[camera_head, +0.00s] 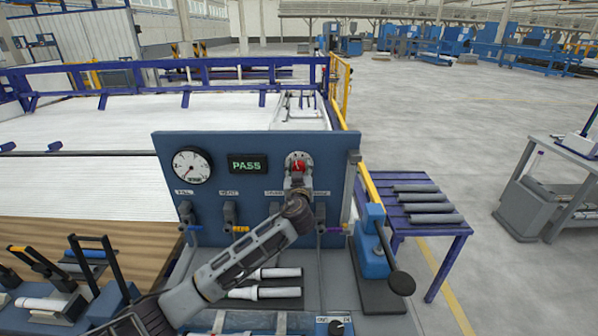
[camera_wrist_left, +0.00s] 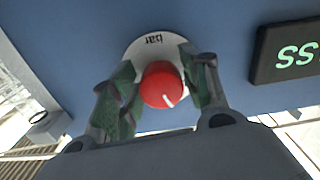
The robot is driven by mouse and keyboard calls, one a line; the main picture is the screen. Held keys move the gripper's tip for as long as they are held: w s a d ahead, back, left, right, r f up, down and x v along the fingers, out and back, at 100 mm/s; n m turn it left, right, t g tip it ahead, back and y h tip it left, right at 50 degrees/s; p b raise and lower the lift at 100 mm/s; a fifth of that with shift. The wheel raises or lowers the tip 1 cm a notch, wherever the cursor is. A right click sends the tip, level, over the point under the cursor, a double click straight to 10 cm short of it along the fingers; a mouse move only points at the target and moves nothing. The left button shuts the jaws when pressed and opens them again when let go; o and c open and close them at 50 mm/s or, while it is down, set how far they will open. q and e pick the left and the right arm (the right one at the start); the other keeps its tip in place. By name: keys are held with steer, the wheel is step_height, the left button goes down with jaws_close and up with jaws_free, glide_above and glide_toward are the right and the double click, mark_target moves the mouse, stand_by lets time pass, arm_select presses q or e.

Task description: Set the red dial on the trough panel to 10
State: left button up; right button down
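The red dial (camera_head: 299,165) is on the right part of the blue trough panel (camera_head: 265,148), on a pale round plate marked "bar" (camera_wrist_left: 155,40). In the left wrist view the dial (camera_wrist_left: 160,82) is a round red knob, and its white mark points down and slightly right in that upside-down picture. My left gripper (camera_head: 298,180) is at the dial, with its green-padded fingers on both sides of it. The pads appear to touch the dial's sides, so the gripper looks shut on it. The scale numbers are not readable. My right gripper is out of view.
A round white gauge (camera_head: 192,166) and a green "PASS" display (camera_head: 248,164) sit left of the dial. Several grey handles hang below. A blue lever unit (camera_head: 372,248) stands right of the panel, beside a purple table (camera_head: 430,235) with grey pipes.

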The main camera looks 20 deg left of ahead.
arm_select(q)
steer(key=c, duration=0.6)
steer(key=shift+o, duration=0.2)
steer(key=shift+f, duration=0.1)
